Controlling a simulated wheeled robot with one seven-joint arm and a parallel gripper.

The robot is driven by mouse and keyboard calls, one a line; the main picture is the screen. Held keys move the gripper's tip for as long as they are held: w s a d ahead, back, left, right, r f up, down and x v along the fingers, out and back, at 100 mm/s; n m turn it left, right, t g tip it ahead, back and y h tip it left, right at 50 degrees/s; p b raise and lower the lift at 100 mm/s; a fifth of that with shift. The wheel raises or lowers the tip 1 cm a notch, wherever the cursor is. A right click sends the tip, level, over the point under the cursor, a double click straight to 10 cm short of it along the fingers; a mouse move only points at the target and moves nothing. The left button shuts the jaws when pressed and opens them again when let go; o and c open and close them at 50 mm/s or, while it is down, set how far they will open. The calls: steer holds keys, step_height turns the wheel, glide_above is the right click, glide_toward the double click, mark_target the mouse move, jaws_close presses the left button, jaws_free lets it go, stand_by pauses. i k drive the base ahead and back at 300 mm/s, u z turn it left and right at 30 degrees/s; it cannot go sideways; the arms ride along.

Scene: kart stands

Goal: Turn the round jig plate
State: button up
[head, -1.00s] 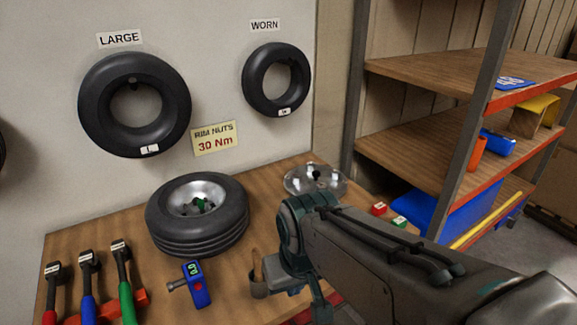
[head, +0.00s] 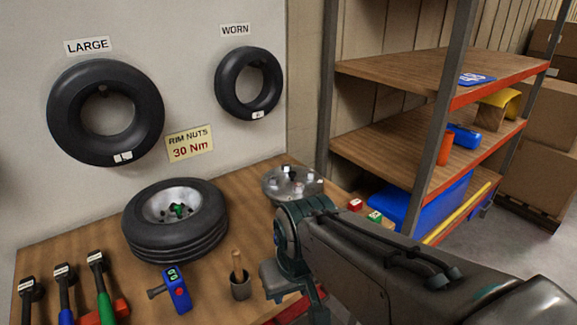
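The round jig plate (head: 309,188) is a shiny silver disc with several small upright pieces on it. It lies on the wooden bench near its back right corner, and my arm covers part of its near edge. My gripper (head: 292,292) points down over the front right of the bench, nearer to me than the plate and apart from it. Its fingertips are mostly hidden or cut off at the bottom of the view, so I cannot tell whether it is open or shut.
Red and green blocks (head: 355,204) lie right of the plate. A shelf rack (head: 420,140) stands to the right.

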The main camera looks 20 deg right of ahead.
mark_target(283, 192)
steer(key=z, duration=0.75)
steer(key=k, duration=1)
steer(key=z, duration=1)
steer(key=i, duration=1.4)
steer(key=u, duration=1.65)
steer(key=i, duration=0.6)
steer(key=u, duration=0.65)
